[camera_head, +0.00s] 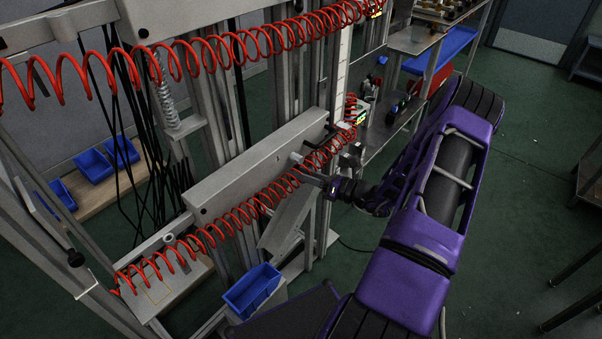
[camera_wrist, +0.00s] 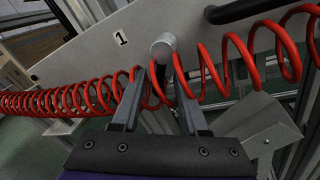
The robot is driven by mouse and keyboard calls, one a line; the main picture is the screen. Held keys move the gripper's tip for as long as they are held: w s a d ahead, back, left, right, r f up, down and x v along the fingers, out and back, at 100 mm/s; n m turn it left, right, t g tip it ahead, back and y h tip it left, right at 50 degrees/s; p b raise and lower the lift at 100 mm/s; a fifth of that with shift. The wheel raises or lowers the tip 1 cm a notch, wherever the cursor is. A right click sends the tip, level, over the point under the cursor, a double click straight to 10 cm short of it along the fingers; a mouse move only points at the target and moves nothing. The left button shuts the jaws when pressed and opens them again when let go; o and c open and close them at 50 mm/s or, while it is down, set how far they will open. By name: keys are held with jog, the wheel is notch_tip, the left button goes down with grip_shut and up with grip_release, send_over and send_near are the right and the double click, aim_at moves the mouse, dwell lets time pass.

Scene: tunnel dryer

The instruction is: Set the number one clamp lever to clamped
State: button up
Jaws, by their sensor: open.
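A pale grey plate (camera_wrist: 80,58) carries a black "1" label (camera_wrist: 120,38). Just right of the label a short round grey peg (camera_wrist: 163,46) sticks out, possibly the end of the clamp lever. It also shows in the head view (camera_head: 297,157). A black bar handle (camera_wrist: 245,9) is at the upper right; which part is the lever I cannot tell for sure. My gripper (camera_wrist: 166,64) is open, its fingertips just below the peg in the wrist view. Contact is unclear. In the head view my gripper (camera_head: 311,173) is at the plate's right end.
A red coiled hose (camera_wrist: 70,98) runs across the plate's front and passes around my fingers in the wrist view. Another red coil (camera_head: 205,50) hangs above. A blue bin (camera_head: 251,290) is below. The green floor at right is largely clear.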

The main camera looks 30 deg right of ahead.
grip_shut()
dwell(0.4)
jog(key=shift+w+d+f+n+g+h+b, duration=0.15)
jog(key=shift+d+n+b, duration=0.1)
jog(key=shift+n, duration=0.6)
jog(key=shift+w+d+n+g+h+b, duration=0.1)
jog(key=shift+d+n+h, duration=0.15)
jog(key=shift+n, duration=0.65)
jog(key=shift+w+d+f+n+g+h+b, duration=0.15)
jog(key=shift+d+n+b, duration=0.1)
jog(key=shift+n, duration=0.6)
jog(key=shift+s+r, duration=0.1)
jog(key=shift+r, duration=0.05)
grip_release()
